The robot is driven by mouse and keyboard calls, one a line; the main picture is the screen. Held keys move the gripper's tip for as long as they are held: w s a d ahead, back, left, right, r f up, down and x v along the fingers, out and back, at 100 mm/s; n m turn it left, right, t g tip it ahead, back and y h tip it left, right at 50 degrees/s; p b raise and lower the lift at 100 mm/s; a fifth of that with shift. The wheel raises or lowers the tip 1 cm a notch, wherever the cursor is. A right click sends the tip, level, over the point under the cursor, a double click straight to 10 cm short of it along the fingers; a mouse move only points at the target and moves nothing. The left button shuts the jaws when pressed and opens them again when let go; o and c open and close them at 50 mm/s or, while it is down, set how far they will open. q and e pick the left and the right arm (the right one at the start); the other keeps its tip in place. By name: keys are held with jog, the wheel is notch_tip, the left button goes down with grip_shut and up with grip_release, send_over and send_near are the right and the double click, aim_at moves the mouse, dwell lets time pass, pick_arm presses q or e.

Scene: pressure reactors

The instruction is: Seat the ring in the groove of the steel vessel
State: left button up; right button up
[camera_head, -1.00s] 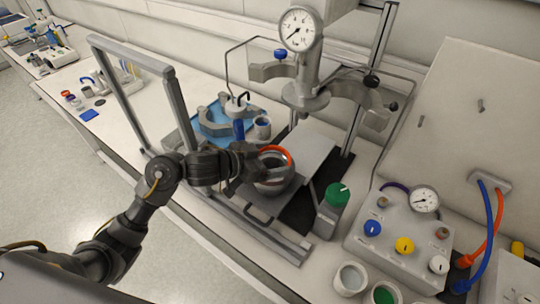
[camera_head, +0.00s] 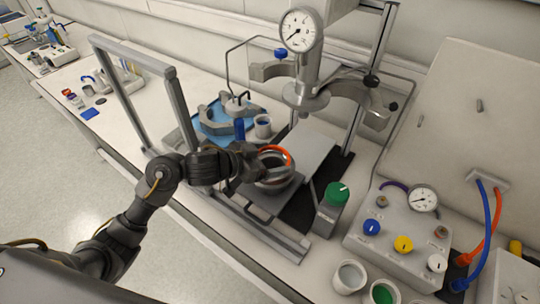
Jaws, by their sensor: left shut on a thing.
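The steel vessel (camera_head: 275,184) stands on the sliding plate at the middle of the bench, with its round mouth facing up. The orange-red ring (camera_head: 286,154) is at the vessel's mouth; its far right arc shows, and the rest is hidden by the gripper. My left gripper (camera_head: 262,168) comes in from the left and is shut on the ring, over the vessel's rim. I cannot tell whether the ring lies in the groove or just above it. My right gripper is not in view.
The vessel head with a pressure gauge (camera_head: 300,30) hangs behind the vessel. A grey frame (camera_head: 170,100) stands at the left. A control box (camera_head: 400,235) and small cups (camera_head: 350,276) lie farther right.

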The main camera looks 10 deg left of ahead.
pick_arm(q)
jog(key=shift+r+p, duration=0.1)
jog(key=shift+p, duration=0.25)
dwell(0.5)
jog(key=shift+f, duration=0.3)
dwell(0.6)
jog(key=o, duration=0.8)
jog(key=shift+c, duration=0.2)
jog(key=shift+a, duration=0.1)
jog(key=v, duration=1)
jog(key=shift+s+a+r, duration=0.15)
jog(key=shift+s, duration=0.1)
